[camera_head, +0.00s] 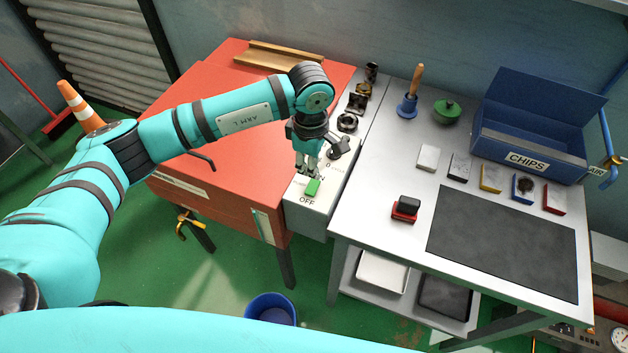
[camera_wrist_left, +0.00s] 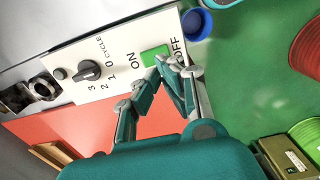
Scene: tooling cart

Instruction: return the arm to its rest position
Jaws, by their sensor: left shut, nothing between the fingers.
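My left arm (camera_head: 215,115) reaches in from the left, over the red cabinet. My left gripper (camera_head: 306,172) points down at the white control panel (camera_head: 322,198), its fingertips together and empty, close to the green rocker switch (camera_head: 313,187) beside the word OFF. In the left wrist view the shut fingertips (camera_wrist_left: 174,66) are right at the green switch (camera_wrist_left: 155,54), between the words ON and OFF. I cannot tell whether they touch it. A black cycle knob (camera_wrist_left: 89,70) is beside it on the panel. My right gripper is not in view.
The red cabinet (camera_head: 232,60) lies under my arm. A blue bucket (camera_head: 271,309) stands on the floor.

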